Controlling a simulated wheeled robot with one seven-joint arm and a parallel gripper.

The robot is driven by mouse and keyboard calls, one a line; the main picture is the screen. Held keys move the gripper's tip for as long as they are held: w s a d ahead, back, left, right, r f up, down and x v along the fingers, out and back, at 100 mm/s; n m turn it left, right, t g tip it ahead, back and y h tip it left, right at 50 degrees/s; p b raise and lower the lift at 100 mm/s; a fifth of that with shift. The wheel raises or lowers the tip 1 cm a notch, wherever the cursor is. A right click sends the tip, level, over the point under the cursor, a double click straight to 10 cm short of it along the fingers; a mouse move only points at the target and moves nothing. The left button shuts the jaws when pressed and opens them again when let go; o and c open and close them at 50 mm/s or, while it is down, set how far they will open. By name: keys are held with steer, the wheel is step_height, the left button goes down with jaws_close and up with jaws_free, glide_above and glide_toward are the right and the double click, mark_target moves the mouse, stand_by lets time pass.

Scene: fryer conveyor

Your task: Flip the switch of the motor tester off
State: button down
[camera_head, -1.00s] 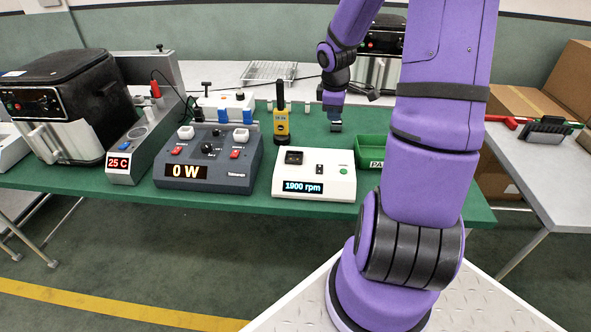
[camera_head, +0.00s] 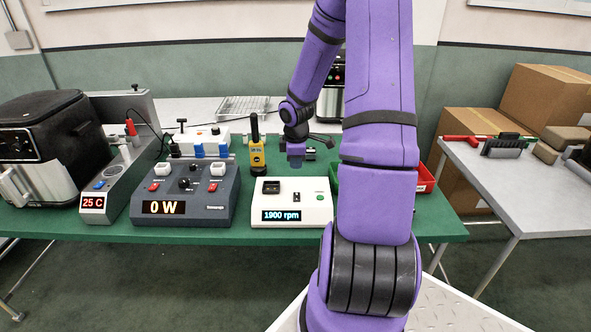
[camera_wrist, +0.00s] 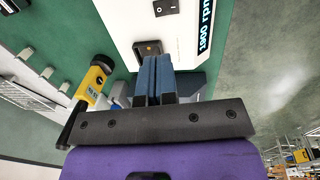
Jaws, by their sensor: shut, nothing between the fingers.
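The motor tester is a white box (camera_head: 318,213) with a lit display (camera_head: 281,216) reading 1900 rpm, on the green table. It also fills the upper middle of the wrist view (camera_wrist: 128,20). Its black rocker switch (camera_head: 296,197) sits in the middle of the top face and shows at the wrist view's top edge (camera_wrist: 166,8). I cannot tell which way it is tilted. My gripper (camera_head: 295,164) is shut and empty, behind the tester in the head view. In the wrist view its blue fingertips (camera_wrist: 156,60) overlap the tester's edge beside a dark socket (camera_wrist: 149,48).
A yellow handheld meter (camera_head: 257,155) stands behind the tester. A dark grey unit (camera_head: 186,190) reading 0 W stands to its left. A red bin (camera_head: 426,180) lies right, partly behind my arm. A grey side table (camera_head: 520,190) with boxes stands farther right.

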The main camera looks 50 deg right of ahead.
mark_target(296, 194)
steer(key=f, duration=0.8)
steer(key=w+d+f, duration=0.1)
steer(key=f, duration=0.3)
steer(key=shift+d, duration=0.1)
